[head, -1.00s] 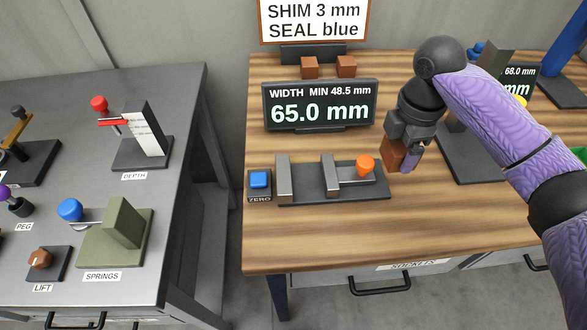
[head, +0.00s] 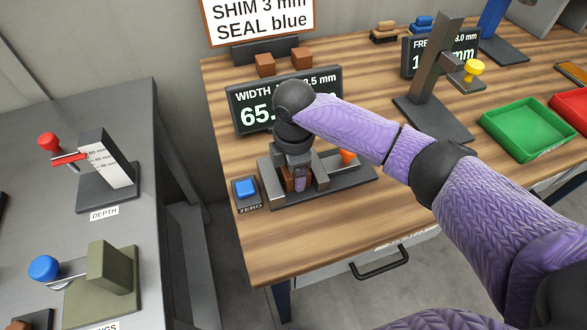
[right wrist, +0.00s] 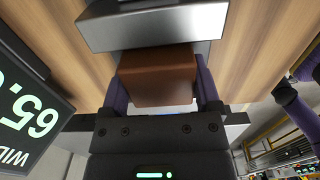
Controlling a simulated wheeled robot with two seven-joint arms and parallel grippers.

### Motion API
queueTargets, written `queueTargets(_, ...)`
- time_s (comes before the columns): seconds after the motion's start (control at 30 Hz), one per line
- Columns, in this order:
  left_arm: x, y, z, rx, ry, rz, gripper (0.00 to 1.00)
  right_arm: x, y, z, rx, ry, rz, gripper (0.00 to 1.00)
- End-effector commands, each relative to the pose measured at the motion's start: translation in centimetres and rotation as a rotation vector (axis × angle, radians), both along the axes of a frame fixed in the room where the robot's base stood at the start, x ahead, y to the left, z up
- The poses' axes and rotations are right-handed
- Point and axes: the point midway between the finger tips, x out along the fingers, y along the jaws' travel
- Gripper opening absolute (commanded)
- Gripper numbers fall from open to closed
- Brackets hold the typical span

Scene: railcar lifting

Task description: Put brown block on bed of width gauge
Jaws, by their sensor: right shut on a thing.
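The width gauge has a dark bed (head: 345,184), an upright metal end jaw (head: 265,183), a sliding jaw (head: 321,171) and an orange knob (head: 347,157). My right gripper (head: 298,184) is over the bed between the two jaws, pointing down. It is shut on the brown block (head: 286,182), which is partly hidden by the fingers in the head view. In the right wrist view the brown block (right wrist: 156,76) sits between the fingers, close to a metal jaw (right wrist: 150,28). I cannot tell whether the block touches the bed. My left gripper is not in view.
The gauge display (head: 247,115) stands behind, partly covered by my arm. A blue ZERO button (head: 245,188) is left of the gauge. Two other brown blocks (head: 265,64) lie at the back. A green tray (head: 528,128) is at the right. The table front is clear.

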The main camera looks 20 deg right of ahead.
Motion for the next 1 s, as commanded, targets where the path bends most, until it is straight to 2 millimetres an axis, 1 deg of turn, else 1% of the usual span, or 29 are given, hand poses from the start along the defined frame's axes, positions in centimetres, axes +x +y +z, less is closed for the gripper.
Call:
queueTargets(0.2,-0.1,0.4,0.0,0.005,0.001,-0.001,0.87,0.0,0.0,-0.2,0.001,0.000,0.000,0.03)
queueTargets(0.23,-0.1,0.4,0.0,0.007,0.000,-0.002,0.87,0.0,0.0,-0.2,0.001,0.000,0.000,0.85)
queueTargets(0.27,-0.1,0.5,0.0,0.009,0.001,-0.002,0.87,0.0,0.0,-0.1,0.001,0.000,0.000,0.91)
queueTargets(0.3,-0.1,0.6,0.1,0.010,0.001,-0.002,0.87,0.0,0.0,-0.1,0.000,0.000,0.000,0.99)
queueTargets(0.5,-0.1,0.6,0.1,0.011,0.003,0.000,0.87,0.0,0.0,-0.1,0.001,0.000,0.000,1.00)
queueTargets(0.57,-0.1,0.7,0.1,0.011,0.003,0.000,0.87,0.0,0.0,0.2,0.000,-0.001,0.001,1.00)
queueTargets(0.67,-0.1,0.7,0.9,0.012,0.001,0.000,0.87,0.1,0.0,2.1,0.003,-0.003,0.001,1.00)
queueTargets(0.8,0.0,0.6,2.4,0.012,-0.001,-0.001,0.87,0.1,0.0,6.4,0.002,-0.005,0.002,1.00)
queueTargets(0.9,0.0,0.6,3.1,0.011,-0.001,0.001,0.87,0.1,0.0,9.0,0.001,-0.004,0.001,1.00)
queueTargets(1.0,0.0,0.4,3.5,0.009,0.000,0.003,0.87,0.1,0.0,10.9,0.002,-0.002,0.001,1.00)
